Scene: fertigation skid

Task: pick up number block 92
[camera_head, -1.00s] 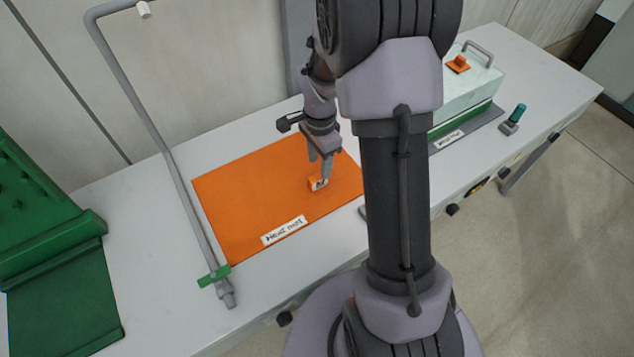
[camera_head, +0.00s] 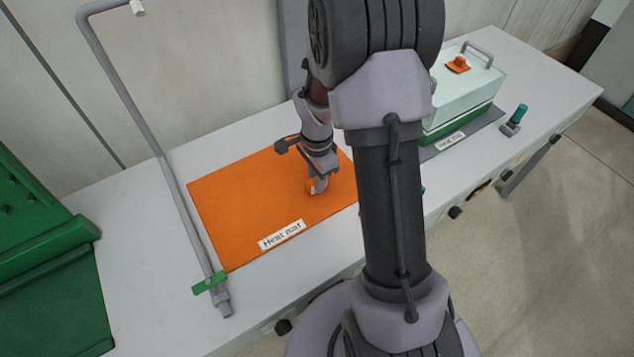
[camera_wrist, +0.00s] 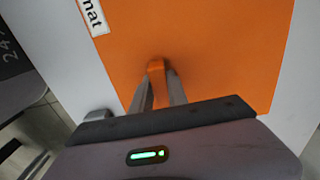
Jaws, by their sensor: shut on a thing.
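The number block (camera_head: 311,188) is a small orange block with a pale face, on the orange heat mat (camera_head: 240,200). Its number cannot be read now. My gripper (camera_head: 319,184) points down over the right part of the mat and is shut on the block, hiding most of it. In the wrist view the block (camera_wrist: 156,64) shows as a small orange piece between the fingertips of my gripper (camera_wrist: 158,80). I cannot tell whether the block touches the mat or is just above it.
A grey bent pipe (camera_head: 150,135) with a green clamp (camera_head: 210,283) stands along the mat's left side. A green fixture (camera_head: 45,245) is at far left. A pale lidded box (camera_head: 465,85) and a teal-topped piece (camera_head: 516,117) stand at the right. The bench between pipe and fixture is clear.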

